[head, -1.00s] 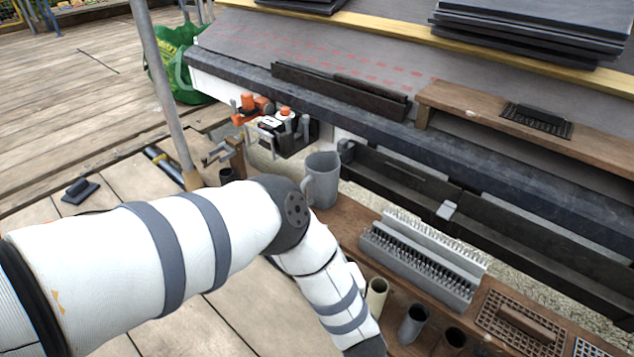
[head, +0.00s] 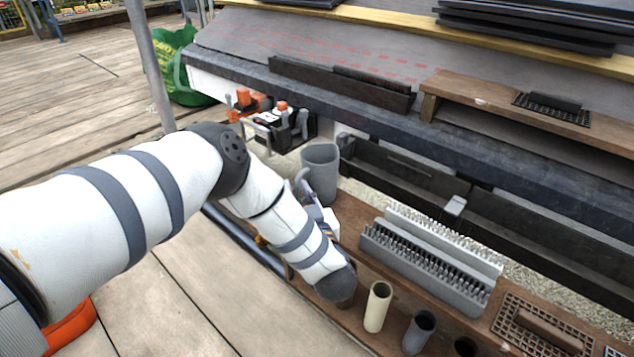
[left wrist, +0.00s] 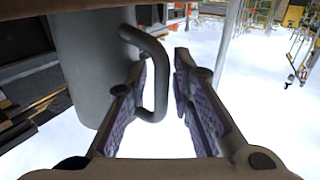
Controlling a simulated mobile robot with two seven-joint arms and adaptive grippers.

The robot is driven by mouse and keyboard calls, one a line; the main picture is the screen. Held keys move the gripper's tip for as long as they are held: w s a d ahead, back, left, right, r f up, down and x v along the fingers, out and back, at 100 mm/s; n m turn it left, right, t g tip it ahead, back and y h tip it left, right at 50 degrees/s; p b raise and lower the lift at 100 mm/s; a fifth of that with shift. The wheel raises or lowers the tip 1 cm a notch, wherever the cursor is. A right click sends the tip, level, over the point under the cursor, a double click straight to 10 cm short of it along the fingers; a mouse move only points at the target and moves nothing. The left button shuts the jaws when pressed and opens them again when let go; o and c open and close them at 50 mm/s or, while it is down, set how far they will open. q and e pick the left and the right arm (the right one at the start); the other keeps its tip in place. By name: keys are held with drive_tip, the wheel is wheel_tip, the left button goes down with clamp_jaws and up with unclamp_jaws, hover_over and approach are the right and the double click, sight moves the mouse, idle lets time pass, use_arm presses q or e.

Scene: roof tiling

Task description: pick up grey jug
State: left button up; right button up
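The grey jug (head: 321,170) stands upright on the wooden plank beside the gutter in the head view. In the left wrist view the jug (left wrist: 85,60) fills the upper left, with its curved handle (left wrist: 160,75) pointing to the right. My left gripper (left wrist: 163,60) is open, its two purple-padded fingers apart, with the lower part of the handle between them and closer to the left finger. In the head view my left gripper (head: 308,190) is next to the jug and partly hidden by my forearm. My right gripper is not in view.
A grey rack of nails (head: 430,255) lies right of the jug on the plank. A cream cup (head: 377,306) and a grey cup (head: 418,331) stand nearer. Orange and black tools (head: 280,122) sit behind left. The dark gutter (head: 410,175) runs behind the jug.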

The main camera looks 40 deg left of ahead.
use_arm(q)
clamp_jaws()
